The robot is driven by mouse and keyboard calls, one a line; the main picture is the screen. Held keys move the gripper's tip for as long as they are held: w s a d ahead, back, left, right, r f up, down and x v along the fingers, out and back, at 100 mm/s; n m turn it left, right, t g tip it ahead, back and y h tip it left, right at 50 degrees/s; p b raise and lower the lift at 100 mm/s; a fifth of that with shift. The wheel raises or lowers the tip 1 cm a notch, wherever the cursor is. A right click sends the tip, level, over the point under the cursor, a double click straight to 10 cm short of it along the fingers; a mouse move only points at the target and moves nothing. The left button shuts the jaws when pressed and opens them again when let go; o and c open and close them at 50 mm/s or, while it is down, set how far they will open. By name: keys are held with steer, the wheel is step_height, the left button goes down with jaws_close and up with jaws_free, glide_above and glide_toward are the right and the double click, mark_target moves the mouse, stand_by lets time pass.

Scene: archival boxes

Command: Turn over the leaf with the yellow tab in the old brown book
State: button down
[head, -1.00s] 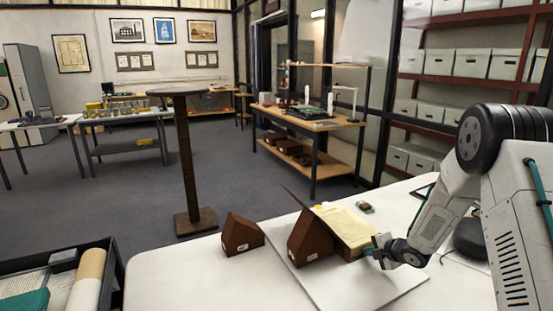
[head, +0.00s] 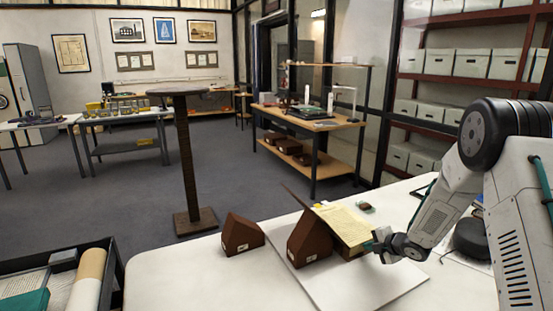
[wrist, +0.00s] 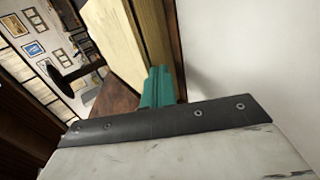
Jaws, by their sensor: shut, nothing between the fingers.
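The old brown book lies open on a brown wedge support. Its cream written page (head: 345,224) slopes down to the right in the head view, and its brown cover (head: 296,197) stands tilted on the left. In the wrist view the pale page block (wrist: 112,38) and brown cover edge (wrist: 152,30) lie just beyond the fingers. My gripper (head: 375,243) is at the lower right edge of the page. Its teal fingers (wrist: 158,88) are together with nothing visible between them. Whether they touch the leaf I cannot tell.
The brown wedge support (head: 311,242) stands on a white board (head: 352,288) on the white table. A separate brown wedge (head: 241,235) stands to its left. The table's front left is clear.

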steer(key=shift+r, duration=0.8)
steer(key=shift+a+r, duration=0.15)
steer(key=shift+r, duration=0.75)
steer(key=shift+s+a+r, duration=0.15)
steer(key=shift+a+r, duration=0.1)
steer(key=shift+r, duration=0.35)
steer(key=shift+a+r, duration=0.1)
steer(key=shift+r, duration=0.05)
